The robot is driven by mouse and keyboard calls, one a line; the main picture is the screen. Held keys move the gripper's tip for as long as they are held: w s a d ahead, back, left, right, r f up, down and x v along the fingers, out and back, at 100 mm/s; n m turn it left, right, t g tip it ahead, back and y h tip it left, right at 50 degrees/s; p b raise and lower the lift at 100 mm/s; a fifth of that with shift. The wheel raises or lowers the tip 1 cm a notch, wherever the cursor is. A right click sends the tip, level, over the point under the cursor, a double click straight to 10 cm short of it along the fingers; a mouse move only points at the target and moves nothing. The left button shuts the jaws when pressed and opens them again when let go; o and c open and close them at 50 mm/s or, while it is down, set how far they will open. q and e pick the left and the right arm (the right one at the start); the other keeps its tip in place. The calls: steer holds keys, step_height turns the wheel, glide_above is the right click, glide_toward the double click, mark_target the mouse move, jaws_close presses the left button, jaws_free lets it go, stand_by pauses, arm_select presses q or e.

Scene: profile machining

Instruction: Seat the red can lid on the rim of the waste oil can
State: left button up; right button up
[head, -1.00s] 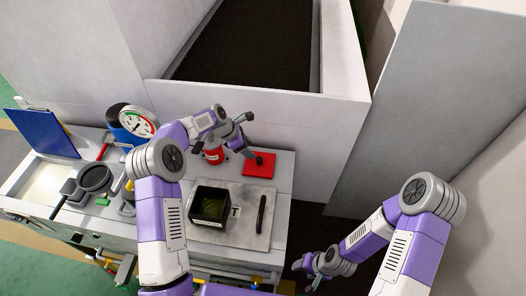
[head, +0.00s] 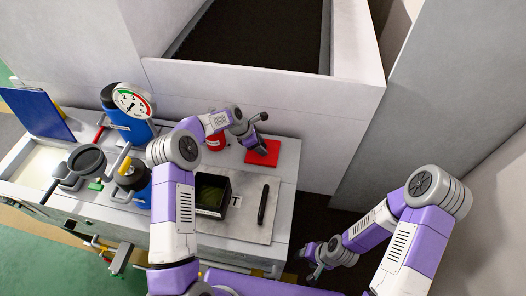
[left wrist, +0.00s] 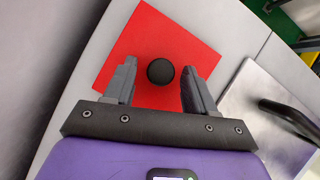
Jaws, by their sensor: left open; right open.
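The red can lid (head: 262,153) is a flat red square with a round black knob, lying on the right part of the bench top. It also shows in the left wrist view (left wrist: 150,30), with the black knob (left wrist: 160,71) between the finger lines. My left gripper (head: 257,122) is open above the lid; in the left wrist view its two fingers (left wrist: 158,85) stand either side of the knob, apart from it. A red can (head: 215,143), seemingly the waste oil can, stands just left of the lid, partly hidden by my left arm. My right gripper (head: 317,262) is open and empty, low beside the bench.
A metal plate with a black handle (head: 263,204) and a dark open box (head: 212,192) lie in front of the lid. A white wall (head: 250,95) rises behind.

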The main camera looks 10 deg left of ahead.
arm_select(q)
steer(key=shift+d+f, duration=0.2)
jaws_close()
steer(key=shift+r, duration=0.1)
